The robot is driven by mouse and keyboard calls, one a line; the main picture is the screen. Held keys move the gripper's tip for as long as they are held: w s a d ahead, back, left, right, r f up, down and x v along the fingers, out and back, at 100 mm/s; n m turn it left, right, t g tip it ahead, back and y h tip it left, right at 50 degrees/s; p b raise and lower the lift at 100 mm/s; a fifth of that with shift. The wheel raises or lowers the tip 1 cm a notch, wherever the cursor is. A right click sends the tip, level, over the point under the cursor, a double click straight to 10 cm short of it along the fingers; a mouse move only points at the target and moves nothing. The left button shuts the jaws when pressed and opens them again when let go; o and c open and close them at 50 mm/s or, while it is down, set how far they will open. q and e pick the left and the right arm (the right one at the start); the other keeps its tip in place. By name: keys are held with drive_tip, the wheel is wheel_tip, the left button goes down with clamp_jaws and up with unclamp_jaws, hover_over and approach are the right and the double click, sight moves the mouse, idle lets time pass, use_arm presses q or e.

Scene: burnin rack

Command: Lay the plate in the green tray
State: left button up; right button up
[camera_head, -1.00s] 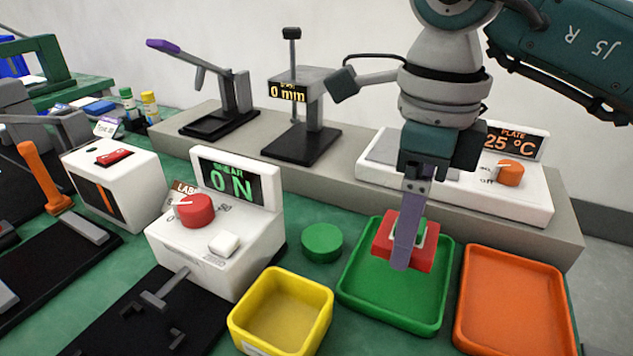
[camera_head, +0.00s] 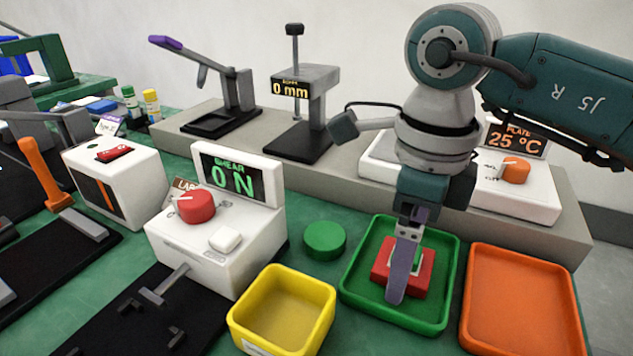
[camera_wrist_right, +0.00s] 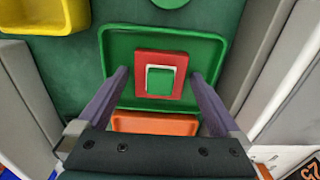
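The plate is a red square (camera_head: 421,281) with a pale-edged green centre. It lies inside the green tray (camera_head: 447,292), surrounded by the tray's rim, and it also shows in the right wrist view (camera_wrist_right: 145,90). My right gripper (camera_head: 396,298) is over the tray, pointing down. In the right wrist view its two purple fingers (camera_wrist_right: 159,73) are spread, one on each side of the plate, with a visible gap on both sides. In the head view the near finger hides part of the plate. My left gripper is not in view.
An orange tray (camera_head: 522,300) stands right of the green tray, and a yellow bin (camera_head: 283,310) stands to its left. A green round disc (camera_head: 325,241) lies behind the bin. A white hot-plate unit (camera_head: 530,205) on the grey ledge is behind my right gripper.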

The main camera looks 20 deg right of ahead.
drive_tip(key=shift+r, duration=0.35)
wheel_tip(320, 180, up, 12)
drive_tip(key=p, duration=0.2)
drive_tip(key=shift+f, duration=0.15)
